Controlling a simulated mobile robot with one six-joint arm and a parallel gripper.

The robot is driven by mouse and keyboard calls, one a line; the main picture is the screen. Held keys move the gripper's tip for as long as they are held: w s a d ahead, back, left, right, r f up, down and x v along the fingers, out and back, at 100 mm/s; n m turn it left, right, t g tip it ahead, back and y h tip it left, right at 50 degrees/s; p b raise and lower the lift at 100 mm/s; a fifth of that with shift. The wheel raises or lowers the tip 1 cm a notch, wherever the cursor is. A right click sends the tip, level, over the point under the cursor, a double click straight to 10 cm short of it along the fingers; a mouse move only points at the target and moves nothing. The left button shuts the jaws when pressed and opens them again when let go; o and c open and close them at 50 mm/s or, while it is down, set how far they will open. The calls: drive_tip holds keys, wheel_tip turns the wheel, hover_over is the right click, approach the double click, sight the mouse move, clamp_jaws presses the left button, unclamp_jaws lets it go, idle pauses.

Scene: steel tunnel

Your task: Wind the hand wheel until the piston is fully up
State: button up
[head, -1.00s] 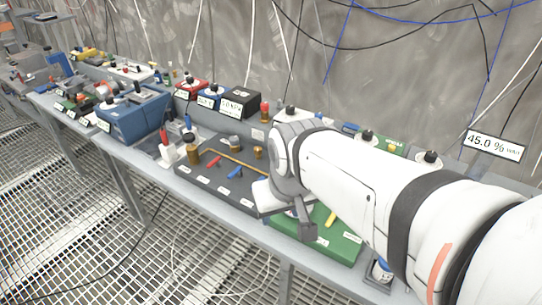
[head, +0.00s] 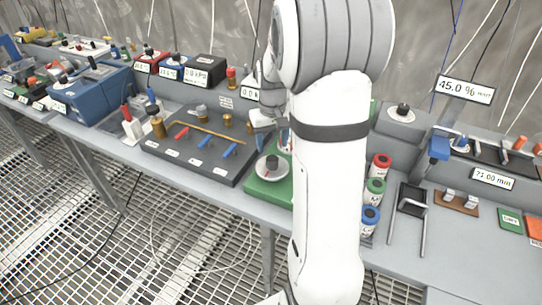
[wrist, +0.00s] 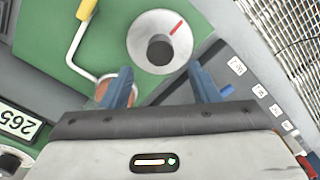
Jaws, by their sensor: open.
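The hand wheel, a pale grey disc with a dark round knob and a red mark, sits on a green base. It shows in the wrist view (wrist: 179,53) and in the head view (head: 261,171). My gripper (wrist: 160,78) is open and empty, its two blue fingers pointing toward the wheel without visibly gripping it. In the head view my gripper (head: 264,128) is beside the wheel, partly hidden by my arm. A yellow handle (wrist: 87,9) on a bent white rod stands beside the wheel. I cannot make out the piston for certain.
A dark panel (head: 217,170) with coloured levers lies left of the green base (head: 262,192). Red, green and blue capped jars (head: 375,192) stand to the right of my arm. A display (wrist: 17,122) is at the wrist view's left edge. The bench's front edge is close.

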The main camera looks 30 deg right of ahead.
sight(272, 158)
wheel_tip(272, 158, down, 7)
idle(0.3)
drive_tip(key=shift+c, duration=0.3)
drive_tip(key=c, duration=0.9)
